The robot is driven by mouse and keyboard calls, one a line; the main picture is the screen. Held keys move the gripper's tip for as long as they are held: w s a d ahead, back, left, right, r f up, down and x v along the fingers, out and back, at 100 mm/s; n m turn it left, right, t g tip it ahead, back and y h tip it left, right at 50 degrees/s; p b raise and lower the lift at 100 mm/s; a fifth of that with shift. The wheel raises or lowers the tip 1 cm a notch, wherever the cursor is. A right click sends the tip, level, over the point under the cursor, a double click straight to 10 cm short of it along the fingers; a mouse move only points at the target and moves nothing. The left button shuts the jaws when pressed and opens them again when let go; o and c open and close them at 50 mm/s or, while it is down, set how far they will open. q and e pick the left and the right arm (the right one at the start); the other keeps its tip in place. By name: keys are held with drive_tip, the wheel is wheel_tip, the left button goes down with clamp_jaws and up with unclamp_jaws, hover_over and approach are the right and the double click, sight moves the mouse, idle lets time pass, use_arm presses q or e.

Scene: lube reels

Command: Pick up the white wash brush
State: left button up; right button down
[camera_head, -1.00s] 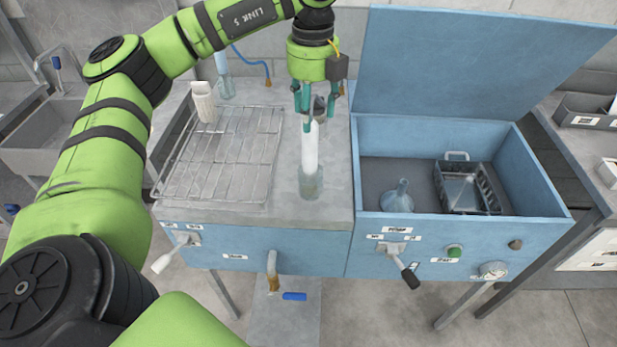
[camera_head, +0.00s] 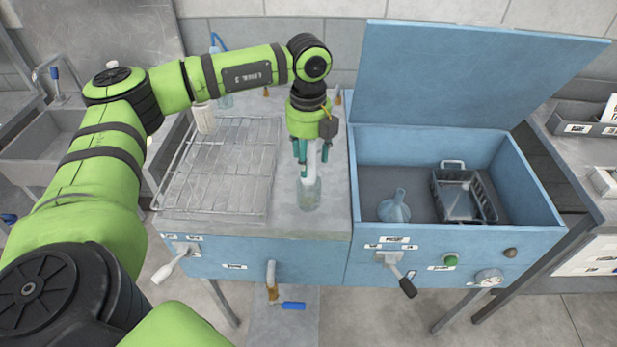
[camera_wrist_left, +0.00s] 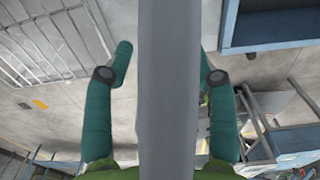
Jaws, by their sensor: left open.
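A long white shaft (camera_head: 310,190), which looks like the wash brush, stands upright in a clear jar (camera_head: 311,201) on the grey worktop. My left gripper (camera_head: 312,160) is above the jar, pointing down, with its teal fingers apart on either side of the shaft's upper part. In the left wrist view, a grey upright bar (camera_wrist_left: 166,90), probably this shaft, runs between the open fingers (camera_wrist_left: 163,58). The shaft's top is hidden by the gripper. My right gripper is not in view.
A wire rack (camera_head: 225,165) lies left of the jar, with a white ribbed cylinder (camera_head: 204,118) at its back corner. Right is a blue open-lidded basin (camera_head: 455,238) holding a pale funnel (camera_head: 395,208) and a dark basket (camera_head: 466,197).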

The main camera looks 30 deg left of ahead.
use_arm(q)
clamp_jaws()
drive_tip(key=shift+r, duration=0.1)
